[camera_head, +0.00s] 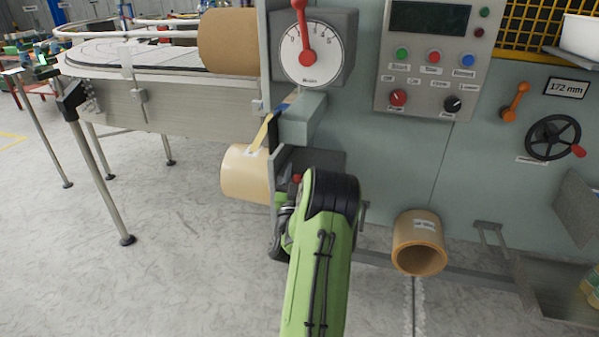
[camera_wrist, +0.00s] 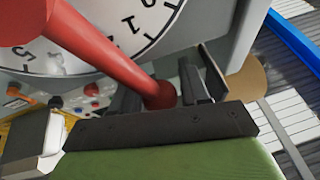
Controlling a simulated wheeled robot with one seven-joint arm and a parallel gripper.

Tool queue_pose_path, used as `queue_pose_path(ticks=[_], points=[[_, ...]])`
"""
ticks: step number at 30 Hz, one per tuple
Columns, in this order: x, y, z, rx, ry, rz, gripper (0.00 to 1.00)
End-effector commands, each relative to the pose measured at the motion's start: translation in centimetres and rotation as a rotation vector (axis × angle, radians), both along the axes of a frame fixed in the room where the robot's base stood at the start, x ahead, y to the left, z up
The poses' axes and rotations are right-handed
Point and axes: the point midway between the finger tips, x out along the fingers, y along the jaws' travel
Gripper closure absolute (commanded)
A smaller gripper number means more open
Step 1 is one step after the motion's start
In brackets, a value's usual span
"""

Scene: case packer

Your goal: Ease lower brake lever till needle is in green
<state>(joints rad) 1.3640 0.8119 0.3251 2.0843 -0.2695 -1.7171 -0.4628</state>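The red lower brake lever (camera_wrist: 105,62) crosses the upper left of the wrist view, and its round knob (camera_wrist: 162,95) lies between the dark fingers of my gripper (camera_wrist: 160,91). I cannot tell whether the fingers press on it. Behind the lever is part of a white dial (camera_wrist: 130,22) with black numbers; no needle or green band shows there. In the head view my green arm hides most of this lever, with only a small red bit (camera_head: 297,178) showing. An upper dial (camera_head: 311,62) above has its own red lever (camera_head: 301,20) pointing up.
A tan roll (camera_head: 240,172) is left of my arm and a brown roll (camera_head: 227,42) above it. A hollow roll (camera_head: 420,243) sticks out to the right. A button panel (camera_head: 432,60), orange handle (camera_head: 515,102) and black handwheel (camera_head: 552,137) are further right.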

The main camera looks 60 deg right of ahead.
Motion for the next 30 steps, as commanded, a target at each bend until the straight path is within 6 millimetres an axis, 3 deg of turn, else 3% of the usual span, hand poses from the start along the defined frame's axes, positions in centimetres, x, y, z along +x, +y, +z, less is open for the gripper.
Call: queue_pose_path(ticks=[1,8,25,26,30], points=[[0.0,0.0,0.0,0.000,0.000,0.000,0.63],[0.0,0.0,0.0,0.000,0.000,0.000,0.99],[1.4,0.2,-0.4,-0.020,0.121,0.000,1.00],[1.4,0.2,-0.4,-0.020,0.121,0.000,0.65],[1.3,0.2,-0.4,-0.020,0.120,0.000,0.43]])
